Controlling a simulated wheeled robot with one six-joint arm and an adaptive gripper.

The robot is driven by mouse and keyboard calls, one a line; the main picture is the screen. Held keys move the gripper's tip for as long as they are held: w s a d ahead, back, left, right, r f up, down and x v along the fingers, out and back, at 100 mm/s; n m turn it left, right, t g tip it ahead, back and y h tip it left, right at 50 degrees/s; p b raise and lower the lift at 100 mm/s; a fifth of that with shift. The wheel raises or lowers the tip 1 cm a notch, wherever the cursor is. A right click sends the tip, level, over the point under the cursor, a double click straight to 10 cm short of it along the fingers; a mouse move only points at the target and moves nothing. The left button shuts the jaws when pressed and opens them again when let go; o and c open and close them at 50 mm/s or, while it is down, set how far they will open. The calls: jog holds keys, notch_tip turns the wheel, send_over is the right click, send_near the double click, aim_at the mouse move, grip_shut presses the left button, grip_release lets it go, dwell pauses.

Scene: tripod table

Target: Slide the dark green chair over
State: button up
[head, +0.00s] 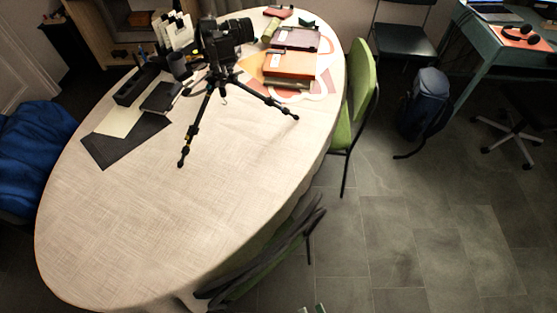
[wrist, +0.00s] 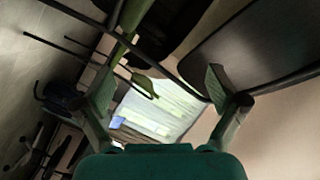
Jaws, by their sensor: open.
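The dark green chair (head: 262,262) stands at the near right side of the table, seen from above. Its dark back is close against the tablecloth, and its lower part is largely hidden. In the wrist view, a dark panel (wrist: 255,45) with thin dark rods fills the upper right, close to my gripper; it looks like part of this chair. My gripper (wrist: 160,88) is open, its two fingers spread with nothing clearly held between them. The right finger is near a dark rod; I cannot tell if they touch. A small green-white piece at the head view's bottom edge may be my gripper.
The oval table (head: 130,220) bears a camera on a tripod (head: 222,75), books (head: 290,65) and papers. A light green chair (head: 362,85) stands at its right. Grey floor (head: 410,240) is clear at lower right.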

jog(key=s+d+r+n+h, duration=0.2)
jog(key=r, duration=1)
jog(key=s+d+r+n+h, duration=0.2)
jog(key=s+d+r, duration=0.1)
jog(key=r, duration=0.9)
jog(key=s+d+r+n+g+h, duration=0.1)
jog(key=s+d+r+n+h, duration=0.1)
jog(key=r, duration=1)
jog(key=shift+s+d, duration=0.4)
jog(key=shift+s, duration=0.2)
